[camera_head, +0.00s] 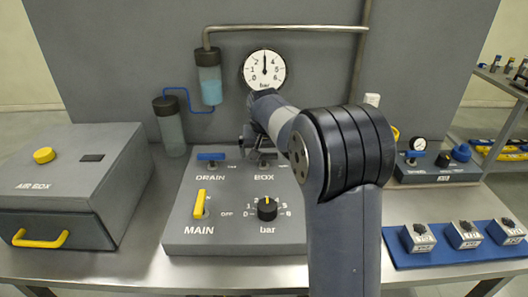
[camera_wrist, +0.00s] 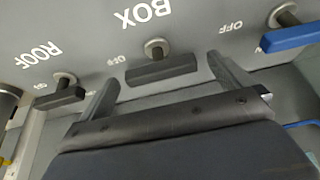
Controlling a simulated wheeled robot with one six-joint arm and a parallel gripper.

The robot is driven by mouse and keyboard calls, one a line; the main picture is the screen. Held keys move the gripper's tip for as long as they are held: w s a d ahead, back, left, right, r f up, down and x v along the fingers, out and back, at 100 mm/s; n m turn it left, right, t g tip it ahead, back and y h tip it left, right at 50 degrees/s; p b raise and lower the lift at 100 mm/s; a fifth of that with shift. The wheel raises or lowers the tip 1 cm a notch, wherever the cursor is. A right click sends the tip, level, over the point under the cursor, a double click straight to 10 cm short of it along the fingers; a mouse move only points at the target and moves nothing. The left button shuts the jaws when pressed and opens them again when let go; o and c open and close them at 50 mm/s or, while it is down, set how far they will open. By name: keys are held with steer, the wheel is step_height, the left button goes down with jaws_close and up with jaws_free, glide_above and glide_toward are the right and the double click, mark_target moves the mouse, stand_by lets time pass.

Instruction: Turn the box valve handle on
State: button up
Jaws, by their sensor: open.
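The box valve handle (camera_wrist: 160,70) is a black bar on a round metal stem, below the upside-down BOX label in the wrist view. The bar lies roughly crosswise in that view, and a small OFF mark shows beside the stem. My gripper (camera_wrist: 163,68) is open, with one finger off each end of the bar and a visible gap on both sides. In the head view the BOX label (camera_head: 265,164) shows on the grey valve panel (camera_head: 225,235), but my arm hides most of the handle there.
The black ROOF handle (camera_wrist: 60,99) is close to my gripper. A gauge (camera_head: 264,70) hangs behind; the air box (camera_head: 70,180) stands left.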

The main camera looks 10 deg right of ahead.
steer(key=shift+c, duration=0.5)
steer(key=c, duration=0.9)
steer(key=shift+n, duration=0.3)
steer(key=n, duration=0.1)
steer(key=n+y+p, duration=0.1)
steer(key=n, duration=0.1)
steer(key=shift+d+r+y, duration=0.1)
steer(key=shift+d+y, duration=0.15)
steer(key=shift+y, duration=0.05)
steer(key=n+y, duration=0.1)
steer(key=n, duration=0.1)
steer(key=n+p, duration=0.1)
steer(key=n, duration=0.2)
steer(key=shift+w+d+g+y, duration=0.1)
steer(key=shift+d+g+y, duration=0.1)
steer(key=shift+g+y, duration=0.15)
steer(key=n, duration=0.2)
steer(key=n+g+y+p, duration=0.1)
steer(key=n, duration=0.1)
steer(key=shift+w+d+n, duration=0.15)
steer(key=shift+n, duration=0.15)
steer(key=n+g, duration=0.1)
steer(key=n, duration=0.1)
steer(key=n+y+p, duration=0.1)
steer(key=n, duration=0.1)
steer(key=shift+w+n+g, duration=0.2)
steer(key=shift+n+g, duration=0.1)
steer(key=shift+g, duration=0.05)
